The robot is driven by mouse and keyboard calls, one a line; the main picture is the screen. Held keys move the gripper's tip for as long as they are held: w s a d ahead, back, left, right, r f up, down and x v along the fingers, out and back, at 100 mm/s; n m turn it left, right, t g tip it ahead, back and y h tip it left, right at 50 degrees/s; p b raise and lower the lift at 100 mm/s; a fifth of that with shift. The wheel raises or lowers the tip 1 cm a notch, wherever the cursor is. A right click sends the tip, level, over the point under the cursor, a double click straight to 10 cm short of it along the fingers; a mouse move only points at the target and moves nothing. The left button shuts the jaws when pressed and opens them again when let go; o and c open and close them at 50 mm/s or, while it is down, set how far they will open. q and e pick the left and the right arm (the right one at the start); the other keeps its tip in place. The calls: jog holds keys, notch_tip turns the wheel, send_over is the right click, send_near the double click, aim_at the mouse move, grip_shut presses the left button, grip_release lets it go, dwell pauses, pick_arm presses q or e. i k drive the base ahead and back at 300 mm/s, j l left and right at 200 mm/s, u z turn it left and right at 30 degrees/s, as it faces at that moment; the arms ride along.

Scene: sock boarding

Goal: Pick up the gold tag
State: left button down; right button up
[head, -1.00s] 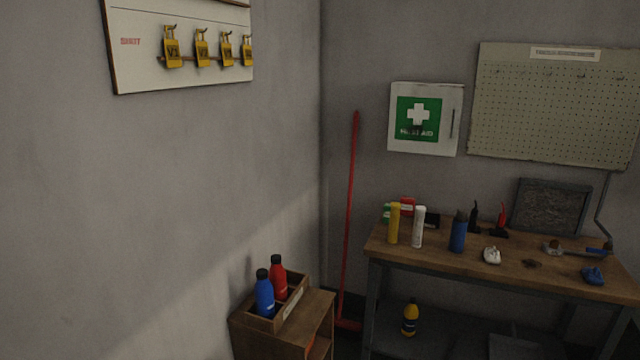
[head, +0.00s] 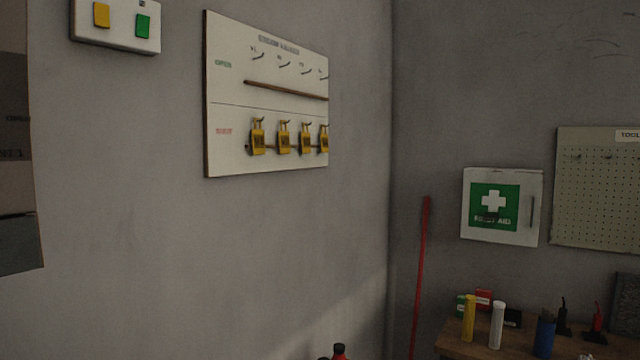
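Several gold-yellow tags hang side by side from hooks on the lower, red-lettered row of a white wall board (head: 228,100). The leftmost gold tag (head: 258,141) shows most fully, with further ones to its right (head: 284,141), (head: 305,141) and at the board's right edge. The writing on them is too small to read. The hooks of the upper, green-lettered row are empty. I cannot tell which tag is the one named. Neither of my grippers is in view.
A white box with a yellow and a green square (head: 143,27) is on the wall at upper left. A red pole (head: 422,270) leans in the corner. A first aid cabinet (head: 528,208) and pegboard (head: 602,190) hang right, above a workbench (head: 470,340) with bottles and tools.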

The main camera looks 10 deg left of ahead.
aim_at(284, 138)
jog(key=z, duration=0.5)
jog(key=l+z, duration=1.15)
jog(key=z, duration=0.15)
jog(key=i+l, duration=1.1)
jog(key=i, duration=0.2)
jog(key=i+j+u, duration=0.1)
jog(key=i+u, duration=0.15)
jog(key=u, duration=0.15)
jog(key=i+u, duration=0.25)
jog(key=u, duration=0.15)
jog(key=i+u, duration=0.3)
jog(key=u, duration=0.15)
jog(key=i+l+u, duration=0.15)
jog(key=u, duration=0.25)
jog(key=i+j+u, duration=0.25)
jog(key=u, duration=0.15)
jog(key=i+j+u, duration=0.1)
jog(key=i+u, duration=0.75)
jog(key=i+l+u, duration=0.15)
jog(key=i+u, duration=0.3)
jog(key=i+l+u, duration=0.25)
jog(key=u, duration=0.15)
jog(key=i, duration=0.05)
